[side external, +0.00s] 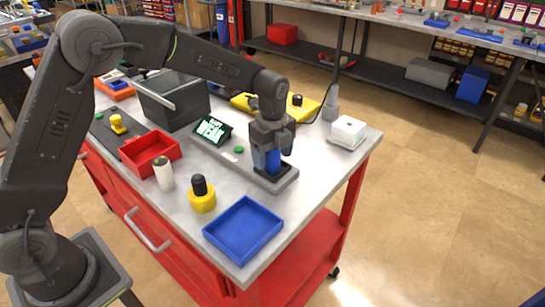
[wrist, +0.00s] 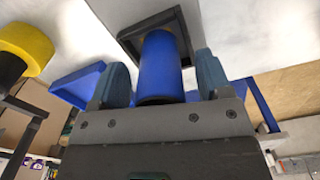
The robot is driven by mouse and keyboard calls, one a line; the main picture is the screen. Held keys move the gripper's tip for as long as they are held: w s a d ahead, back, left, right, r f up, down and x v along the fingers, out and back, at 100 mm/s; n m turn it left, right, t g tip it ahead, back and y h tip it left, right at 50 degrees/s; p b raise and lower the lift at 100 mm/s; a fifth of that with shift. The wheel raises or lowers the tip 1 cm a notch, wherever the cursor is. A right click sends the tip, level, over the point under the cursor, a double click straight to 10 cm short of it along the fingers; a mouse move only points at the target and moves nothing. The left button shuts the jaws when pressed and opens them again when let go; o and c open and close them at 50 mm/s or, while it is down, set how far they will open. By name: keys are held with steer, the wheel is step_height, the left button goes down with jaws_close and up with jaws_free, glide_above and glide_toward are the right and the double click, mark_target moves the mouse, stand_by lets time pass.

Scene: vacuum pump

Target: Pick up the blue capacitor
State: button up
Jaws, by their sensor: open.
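The blue capacitor (wrist: 160,62) is a plain blue cylinder. It stands upright in a black square holder (wrist: 133,47) at the front end of a grey base plate. In the side view the capacitor (side external: 273,161) is partly covered by my gripper (side external: 271,154), which points down over it. In the wrist view my gripper (wrist: 160,72) is open, with one blue-grey finger on each side of the capacitor. A small gap shows between each finger and the cylinder. The capacitor's end nearest the palm is partly hidden by the gripper body.
On the cart top are an empty blue tray (side external: 243,230), a yellow part with a black knob (side external: 202,194), a white cylinder (side external: 164,174), a red bin (side external: 150,154), a dark box (side external: 172,100), a small green-lit display (side external: 213,130) and a white box (side external: 348,132).

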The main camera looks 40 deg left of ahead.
steer(key=c, duration=1)
steer(key=shift+r, duration=0.1)
steer(key=shift+c, duration=0.2)
steer(key=shift+r, duration=0.45)
steer(key=r, duration=0.3)
steer(key=shift+a+r, duration=0.35)
steer(key=s+a+r, duration=0.3)
steer(key=a+r, duration=0.3)
steer(key=a, duration=0.4)
steer(key=shift+s+a+r, duration=0.2)
steer(key=shift+s, duration=0.1)
